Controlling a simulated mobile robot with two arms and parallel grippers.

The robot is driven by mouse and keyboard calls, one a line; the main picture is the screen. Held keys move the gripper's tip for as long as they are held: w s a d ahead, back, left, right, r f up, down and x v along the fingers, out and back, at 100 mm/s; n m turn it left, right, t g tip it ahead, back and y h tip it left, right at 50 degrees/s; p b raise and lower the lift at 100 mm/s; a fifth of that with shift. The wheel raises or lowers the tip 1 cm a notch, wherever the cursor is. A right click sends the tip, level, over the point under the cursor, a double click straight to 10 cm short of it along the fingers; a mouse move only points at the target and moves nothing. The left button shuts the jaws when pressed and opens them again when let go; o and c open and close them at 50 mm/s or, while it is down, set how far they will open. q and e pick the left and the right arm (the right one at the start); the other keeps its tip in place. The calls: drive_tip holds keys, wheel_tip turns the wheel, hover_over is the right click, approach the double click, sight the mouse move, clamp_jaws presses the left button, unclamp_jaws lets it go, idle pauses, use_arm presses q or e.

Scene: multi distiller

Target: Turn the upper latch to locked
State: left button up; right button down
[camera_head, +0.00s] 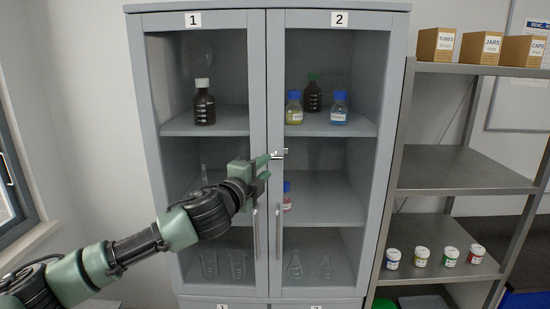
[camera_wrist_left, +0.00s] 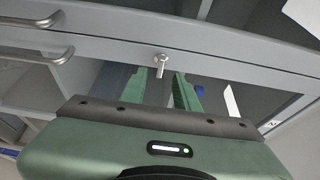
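The upper latch (camera_head: 278,154) is a small metal piece where the two cabinet doors meet, above the long door handles. Its short lever lies about level and points toward door 2. It also shows in the left wrist view (camera_wrist_left: 160,62), just beyond the fingertips. My left gripper (camera_head: 266,166) is in front of the cabinet at the latch, with green fingers spread apart. In the left wrist view the open left gripper (camera_wrist_left: 159,74) has the lever's end near the gap between its fingertips. I cannot tell whether they touch. My right gripper is out of view.
The cabinet (camera_head: 258,80) has glass doors, both closed, with bottles and glassware inside. Two vertical handles (camera_head: 278,232) sit below the latch. A metal shelf (camera_head: 460,168) with boxes and jars stands at the right. A window (camera_head: 15,170) is at the left.

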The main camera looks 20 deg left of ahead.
sight(274, 159)
use_arm(q)
drive_tip(key=w, duration=0.1)
drive_tip(key=w+p, duration=0.1)
drive_tip(key=w, duration=0.1)
drive_tip(key=w+p, duration=0.1)
drive_tip(key=w, duration=0.1)
drive_tip(key=shift+d+r, duration=0.2)
drive_tip(key=shift+d, duration=0.1)
drive_tip(key=shift+w+d+f, duration=0.1)
drive_tip(key=shift+w+f, duration=0.1)
drive_tip(key=shift+w, duration=0.35)
drive_tip(key=shift+s, duration=0.1)
clamp_jaws()
drive_tip(key=shift+r, duration=0.1)
